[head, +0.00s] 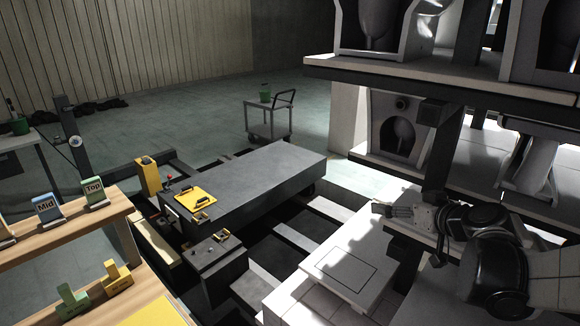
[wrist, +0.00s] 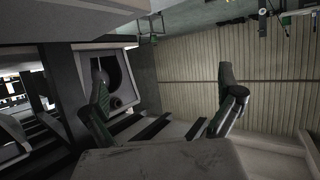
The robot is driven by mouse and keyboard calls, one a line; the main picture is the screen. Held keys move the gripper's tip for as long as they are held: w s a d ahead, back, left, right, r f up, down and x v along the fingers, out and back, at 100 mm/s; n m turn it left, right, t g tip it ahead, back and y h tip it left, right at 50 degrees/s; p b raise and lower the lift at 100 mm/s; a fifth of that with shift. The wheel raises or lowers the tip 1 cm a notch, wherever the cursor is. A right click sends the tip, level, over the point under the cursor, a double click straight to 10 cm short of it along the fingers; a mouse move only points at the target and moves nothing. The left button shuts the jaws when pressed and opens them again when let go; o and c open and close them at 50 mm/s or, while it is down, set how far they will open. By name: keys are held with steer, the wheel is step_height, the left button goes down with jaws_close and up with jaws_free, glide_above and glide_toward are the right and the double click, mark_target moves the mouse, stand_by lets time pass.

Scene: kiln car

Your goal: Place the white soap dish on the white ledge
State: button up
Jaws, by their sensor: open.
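My gripper (head: 382,208) is at the right of the head view, level with the lower deck of the rack and beyond the white block. In the wrist view its two fingers (wrist: 165,105) stand wide apart. A pale, flat-faced shape (wrist: 160,160) fills the bottom of that view in front of the finger bases; I cannot tell what it is. A low white block with a dark rectangle outlined on top (head: 345,268) looks like the white ledge; its top is bare. I cannot make out the white soap dish for certain in either view.
A rack (head: 440,75) with large white ware (head: 400,128) on its decks stands at the right. A long grey table (head: 245,175) carries a yellow plate (head: 195,197). A wooden shelf (head: 75,230) holds labelled blocks at left. A trolley (head: 268,120) stands behind.

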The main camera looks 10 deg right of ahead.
steer(key=shift+w+a+f, duration=0.15)
steer(key=shift+a+f, duration=0.05)
steer(key=shift+a, duration=0.8)
